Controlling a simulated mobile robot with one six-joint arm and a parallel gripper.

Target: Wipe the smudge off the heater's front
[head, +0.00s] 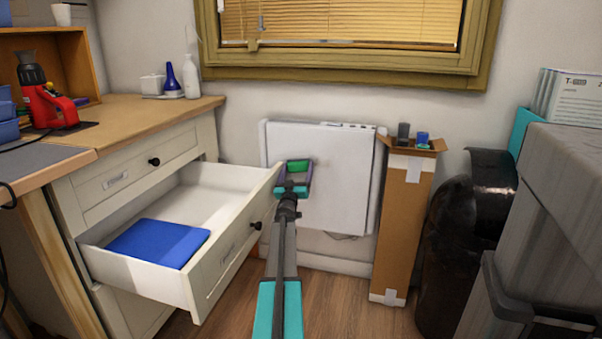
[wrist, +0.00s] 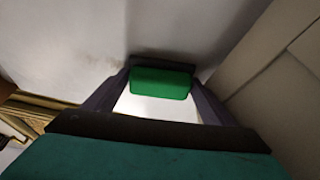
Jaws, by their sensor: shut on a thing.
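The white heater (head: 335,185) is a flat panel on the wall below the window. Its front also fills the upper part of the wrist view (wrist: 75,40). A faint brownish smudge (wrist: 97,73) shows on that front, left of my fingertips. My gripper (head: 293,178) is in front of the heater's left half. It is shut on a green block-like pad (wrist: 161,84) with a dark far edge, at or very near the heater's surface; whether it touches I cannot tell.
An open drawer (head: 232,262) holding a blue folded item (head: 158,242) juts out close left of my arm. A grey box (head: 560,190) is at far right.

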